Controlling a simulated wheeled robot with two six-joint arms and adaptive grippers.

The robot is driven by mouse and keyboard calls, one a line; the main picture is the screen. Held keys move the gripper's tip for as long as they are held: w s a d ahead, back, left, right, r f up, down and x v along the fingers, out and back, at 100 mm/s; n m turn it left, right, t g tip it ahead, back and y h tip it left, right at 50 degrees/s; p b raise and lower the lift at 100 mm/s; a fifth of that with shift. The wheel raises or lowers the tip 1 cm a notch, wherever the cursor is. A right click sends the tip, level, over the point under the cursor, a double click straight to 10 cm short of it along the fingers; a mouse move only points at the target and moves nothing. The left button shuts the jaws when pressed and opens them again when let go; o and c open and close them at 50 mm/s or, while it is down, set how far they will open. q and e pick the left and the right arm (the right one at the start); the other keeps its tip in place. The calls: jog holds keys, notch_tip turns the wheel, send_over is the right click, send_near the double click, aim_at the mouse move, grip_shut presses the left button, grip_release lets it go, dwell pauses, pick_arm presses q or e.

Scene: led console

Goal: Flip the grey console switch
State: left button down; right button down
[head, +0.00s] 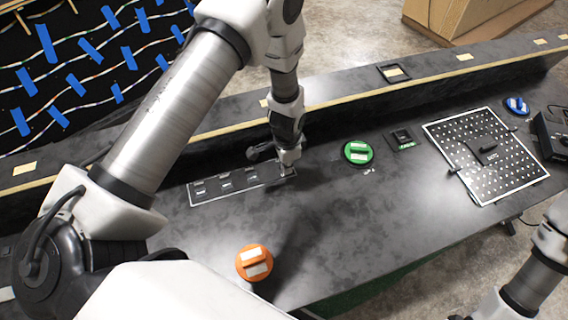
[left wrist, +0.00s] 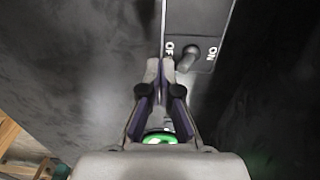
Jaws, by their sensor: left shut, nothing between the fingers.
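The grey console switch (left wrist: 188,57) is a short grey lever on a dark plate marked OFF on the left and ON on the right in the left wrist view. Its knob leans toward the OFF side. My left gripper (left wrist: 161,67) is shut and empty, with its fingertips just left of the lever by the OFF label. I cannot tell whether they touch it. In the head view the left gripper (head: 288,166) is low over the right end of the switch panel (head: 215,192), hiding most of the switch there. My right gripper is out of view.
An orange knob (head: 254,262) stands at the front of the dark console. A green knob (head: 358,152) and a small square socket (head: 402,138) lie right of the panel. A white-dotted board (head: 497,165) and a blue knob (head: 517,105) are farther right. A raised ledge runs behind.

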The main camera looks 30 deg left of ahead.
pick_arm(q)
jog(key=shift+f, duration=0.35)
jog(key=shift+w+a, duration=0.1)
jog(key=shift+w, duration=0.05)
jog(key=shift+w+a+b, duration=0.25)
jog(key=shift+b, duration=0.05)
jog(key=shift+w+a, duration=0.15)
jog(key=shift+a, duration=0.05)
jog(key=shift+w+a, duration=0.3)
notch_tip(320, 180, up, 7)
jog(key=p, duration=0.5)
jog(key=shift+s+d, duration=0.35)
